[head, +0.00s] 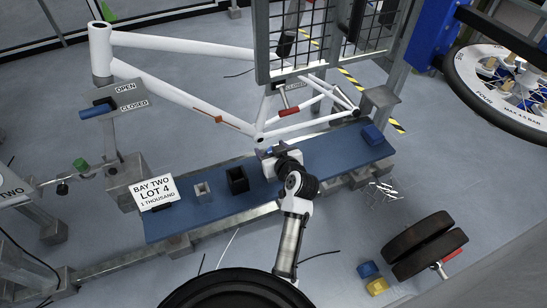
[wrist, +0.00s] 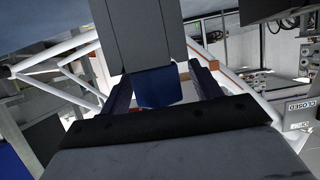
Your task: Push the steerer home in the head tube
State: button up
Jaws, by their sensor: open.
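The white bicycle frame (head: 185,98) is held above the floor. Its head tube (head: 101,52) stands at the far left, with a dark open top. I cannot make out a steerer in either view. My gripper (head: 267,152) is over the blue bench mat, close to the frame's lower middle joint and well to the right of the head tube. In the wrist view, my gripper (wrist: 163,88) is open. A blue block (wrist: 156,88) and a grey post (wrist: 138,35) show between or beyond its fingers; whether they touch is unclear.
The blue bench mat (head: 335,150) carries a black open box (head: 237,180), a small grey box (head: 202,192) and a lot sign (head: 154,193). A mesh panel (head: 300,40) rises behind. Tyres (head: 425,245) lie at the right.

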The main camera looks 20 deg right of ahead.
jog(key=shift+w, duration=0.1)
jog(key=c, duration=1.3)
jog(key=shift+r, duration=0.15)
notch_tip(320, 180, up, 20)
jog(key=shift+b, duration=0.45)
jog(key=o, duration=0.5)
jog(key=shift+c, duration=0.9)
jog(key=shift+a, duration=0.15)
